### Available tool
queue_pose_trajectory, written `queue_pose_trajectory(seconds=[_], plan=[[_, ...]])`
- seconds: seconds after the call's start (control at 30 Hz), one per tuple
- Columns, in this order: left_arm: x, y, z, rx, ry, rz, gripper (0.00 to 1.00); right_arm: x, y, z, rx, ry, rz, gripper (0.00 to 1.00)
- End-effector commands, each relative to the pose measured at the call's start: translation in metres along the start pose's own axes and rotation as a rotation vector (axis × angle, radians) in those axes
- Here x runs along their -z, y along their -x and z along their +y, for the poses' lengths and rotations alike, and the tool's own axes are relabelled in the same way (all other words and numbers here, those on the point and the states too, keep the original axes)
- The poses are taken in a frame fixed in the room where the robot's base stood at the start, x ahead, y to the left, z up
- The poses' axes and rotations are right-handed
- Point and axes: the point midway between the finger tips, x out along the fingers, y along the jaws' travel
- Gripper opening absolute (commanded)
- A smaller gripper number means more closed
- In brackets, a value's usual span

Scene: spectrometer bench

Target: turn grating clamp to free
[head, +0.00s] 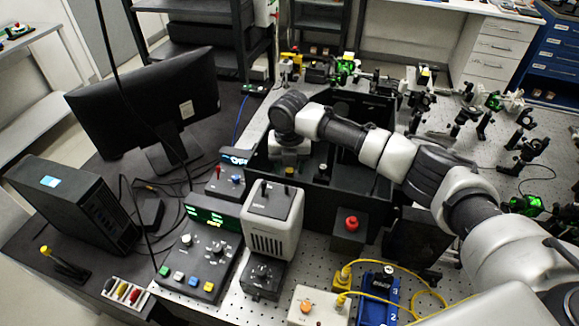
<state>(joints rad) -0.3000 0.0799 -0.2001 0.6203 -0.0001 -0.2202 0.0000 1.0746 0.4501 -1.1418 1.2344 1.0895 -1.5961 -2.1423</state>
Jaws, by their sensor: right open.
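My right arm reaches in from the right, over the open black box (318,200) of the spectrometer. My right gripper (289,168) points down inside the left part of this box, and it is open. I cannot make out the grating clamp; it may be hidden under or behind the gripper. A small post with a brass-coloured top (321,170) stands in the box, just right of the gripper and apart from it. My left gripper is not in view.
A light grey lamp housing (273,219) stands in front of the box. A control box with green displays (205,245) is to its left. A red button (351,223) sits at the box's front. Optics mounts (468,115) crowd the bench at right. A monitor (150,95) stands at left.

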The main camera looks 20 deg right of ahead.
Motion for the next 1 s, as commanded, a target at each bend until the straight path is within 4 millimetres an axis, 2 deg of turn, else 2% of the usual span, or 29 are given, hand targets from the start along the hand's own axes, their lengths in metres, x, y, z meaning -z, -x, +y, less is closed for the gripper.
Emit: queue_pose_trajectory(seconds=[0.3, 0.5, 0.67, 1.0], plan=[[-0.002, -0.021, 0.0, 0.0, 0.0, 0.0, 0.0, -0.001, 0.059, 0.0, -0.003, 0.001, -0.006, 0.48], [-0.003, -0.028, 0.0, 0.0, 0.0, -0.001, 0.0, 0.0, 0.09, 0.0, -0.001, 0.0, -0.003, 0.48], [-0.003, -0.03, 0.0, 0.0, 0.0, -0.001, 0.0, 0.0, 0.1, 0.0, 0.0, 0.001, -0.001, 0.48], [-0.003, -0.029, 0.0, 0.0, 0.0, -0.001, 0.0, 0.0, 0.101, 0.0, 0.0, 0.001, -0.001, 0.48]])
